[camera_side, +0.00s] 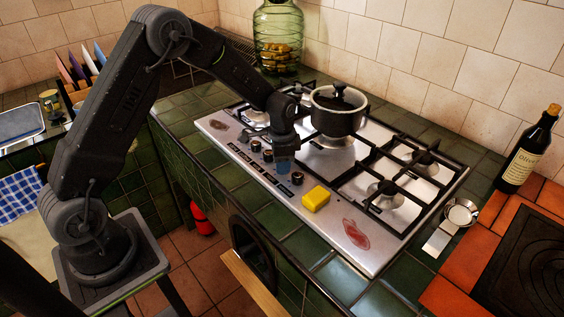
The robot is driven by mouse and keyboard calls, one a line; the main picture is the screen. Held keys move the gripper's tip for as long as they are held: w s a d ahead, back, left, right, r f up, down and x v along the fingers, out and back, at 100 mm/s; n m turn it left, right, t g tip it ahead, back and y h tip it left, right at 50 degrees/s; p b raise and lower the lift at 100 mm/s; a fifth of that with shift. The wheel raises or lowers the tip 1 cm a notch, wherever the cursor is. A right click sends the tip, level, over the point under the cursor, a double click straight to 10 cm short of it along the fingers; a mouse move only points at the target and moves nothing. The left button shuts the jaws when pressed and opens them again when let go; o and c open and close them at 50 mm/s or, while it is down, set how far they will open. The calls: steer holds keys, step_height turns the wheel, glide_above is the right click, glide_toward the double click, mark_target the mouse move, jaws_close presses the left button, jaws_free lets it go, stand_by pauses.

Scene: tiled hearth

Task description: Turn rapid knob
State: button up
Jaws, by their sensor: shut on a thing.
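The stove (330,215) is a steel gas hob with a row of dark knobs along its front left edge. My gripper (283,168) points down at this row and is shut on a stove knob, which its fingers mostly hide. One free knob (297,178) shows just to the right of my gripper. Other free knobs (256,146) show to its left, one of them (268,156) close beside it. The labels by the knobs are too small to read, so I cannot tell which is the rapid knob.
A lidded pot (337,118) stands on a back burner, close to the right of my wrist. A yellow sponge (316,198) and a red stain (356,234) lie on the front of the hob.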

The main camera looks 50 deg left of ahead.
steer(key=shift+w+m, duration=0.1)
steer(key=shift+m, duration=0.5)
steer(key=o, duration=0.9)
steer(key=shift+r, duration=0.15)
step_height(320, 180, up, 14)
steer(key=shift+f, duration=0.2)
steer(key=s+d+r+n+t, duration=0.1)
steer(key=s+d+r+n, duration=0.1)
steer(key=s+r, duration=0.45)
steer(key=s+d+r+n+t, duration=0.1)
steer(key=s+n, duration=0.1)
steer(key=s, duration=0.4)
steer(key=s+d+r+n+t, duration=0.1)
steer(key=s+d+n+t, duration=0.1)
steer(key=s, duration=0.5)
steer(key=s+d+r+n+t, duration=0.1)
steer(key=s+r, duration=0.1)
steer(key=s, duration=0.5)
steer(key=shift+d+n+t, duration=0.3)
steer(key=shift+d+n, duration=0.1)
